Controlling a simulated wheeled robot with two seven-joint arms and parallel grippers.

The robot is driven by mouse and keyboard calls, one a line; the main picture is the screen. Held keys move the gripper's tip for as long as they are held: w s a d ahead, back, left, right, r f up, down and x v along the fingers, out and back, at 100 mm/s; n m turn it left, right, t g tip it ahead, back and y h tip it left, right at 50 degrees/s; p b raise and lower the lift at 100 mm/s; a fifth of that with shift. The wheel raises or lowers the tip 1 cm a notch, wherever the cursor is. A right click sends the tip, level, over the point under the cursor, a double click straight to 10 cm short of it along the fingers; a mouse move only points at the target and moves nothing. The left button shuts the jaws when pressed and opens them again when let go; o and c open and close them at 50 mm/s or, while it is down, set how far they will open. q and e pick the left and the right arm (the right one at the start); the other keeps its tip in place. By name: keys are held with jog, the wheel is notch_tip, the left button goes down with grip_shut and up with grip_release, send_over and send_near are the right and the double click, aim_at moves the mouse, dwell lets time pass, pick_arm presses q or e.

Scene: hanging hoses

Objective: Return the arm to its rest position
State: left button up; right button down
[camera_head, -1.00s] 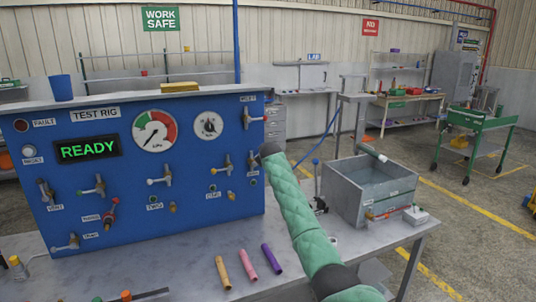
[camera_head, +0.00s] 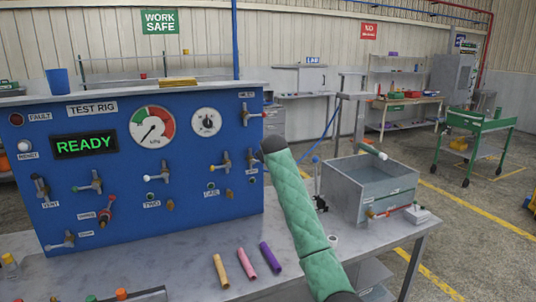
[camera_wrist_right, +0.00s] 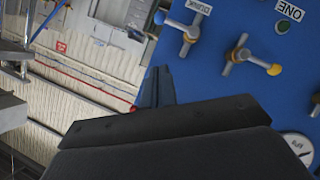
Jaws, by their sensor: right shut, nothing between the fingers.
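My right arm, in a green quilted sleeve (camera_head: 296,205), rises from the bottom of the head view to a dark joint in front of the panel's right edge. Its gripper cannot be made out there. In the right wrist view, my right gripper (camera_wrist_right: 156,88) shows as slim dark fingers, shut and empty. They point up the picture in front of the blue test rig panel (camera_wrist_right: 205,75). A valve with a yellow-tipped handle (camera_wrist_right: 250,60) and a blue-tipped valve (camera_wrist_right: 183,28) lie beyond the fingers, with a visible gap. My left gripper is not in view.
The test rig (camera_head: 85,205) with its lit READY display stands on the grey bench (camera_head: 180,270). Yellow (camera_head: 221,271), pink (camera_head: 247,262) and purple (camera_head: 271,256) tubes lie at the bench front. A metal basin (camera_head: 375,200) stands right of my arm. Open floor lies farther right.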

jog(key=shift+s+r, duration=0.1)
jog(key=shift+s, duration=0.15)
